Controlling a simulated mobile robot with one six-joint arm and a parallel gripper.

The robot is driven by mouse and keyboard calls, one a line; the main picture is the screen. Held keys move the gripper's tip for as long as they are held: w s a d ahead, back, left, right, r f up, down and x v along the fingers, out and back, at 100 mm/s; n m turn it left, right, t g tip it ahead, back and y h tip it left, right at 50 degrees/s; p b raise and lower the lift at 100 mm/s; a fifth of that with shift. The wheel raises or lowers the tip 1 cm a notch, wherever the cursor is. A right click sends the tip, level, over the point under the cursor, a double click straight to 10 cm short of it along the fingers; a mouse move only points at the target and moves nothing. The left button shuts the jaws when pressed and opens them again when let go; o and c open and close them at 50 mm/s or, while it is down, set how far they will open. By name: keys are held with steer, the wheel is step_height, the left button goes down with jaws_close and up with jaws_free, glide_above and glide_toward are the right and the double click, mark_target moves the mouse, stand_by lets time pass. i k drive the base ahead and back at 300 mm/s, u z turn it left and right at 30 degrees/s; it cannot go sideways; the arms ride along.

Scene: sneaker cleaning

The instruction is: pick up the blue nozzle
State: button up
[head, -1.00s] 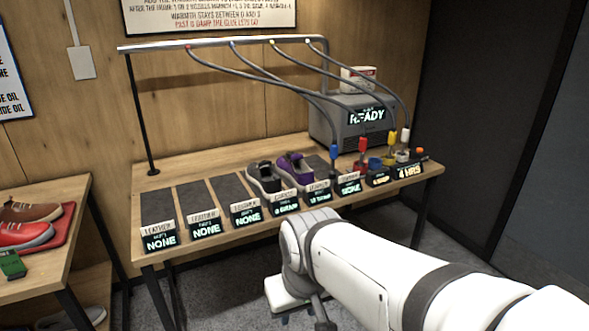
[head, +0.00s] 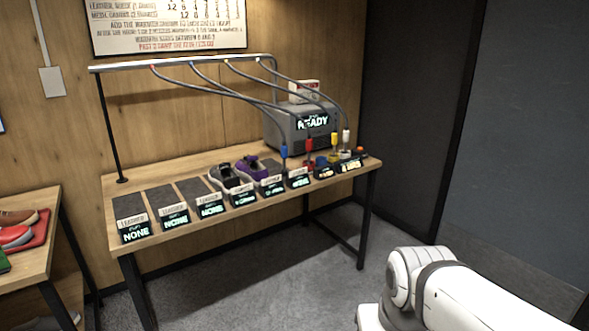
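The blue nozzle (head: 284,152) hangs at the end of a grey hose above the right half of the wooden bench (head: 150,172), to the left of the red nozzle (head: 309,145). The yellow nozzle (head: 334,140) and the white nozzle (head: 346,136) stand further right. My arm reaches into the lower right of the head view, well away from the bench. My gripper is below the picture's edge, so its fingers do not show.
A grey machine (head: 285,128) reading READY stands at the back right of the bench. A dark sneaker (head: 228,177) and a purple sneaker (head: 250,167) sit on mats. Label stands line the front edge. A shoe table (head: 32,260) stands left. Grey floor lies open in front.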

mark_target(285, 148)
steer(key=z, duration=0.55)
steer(key=i, duration=3.05)
steer(key=u, duration=1.25)
steer(key=i, duration=0.8)
steer(key=u, duration=0.5)
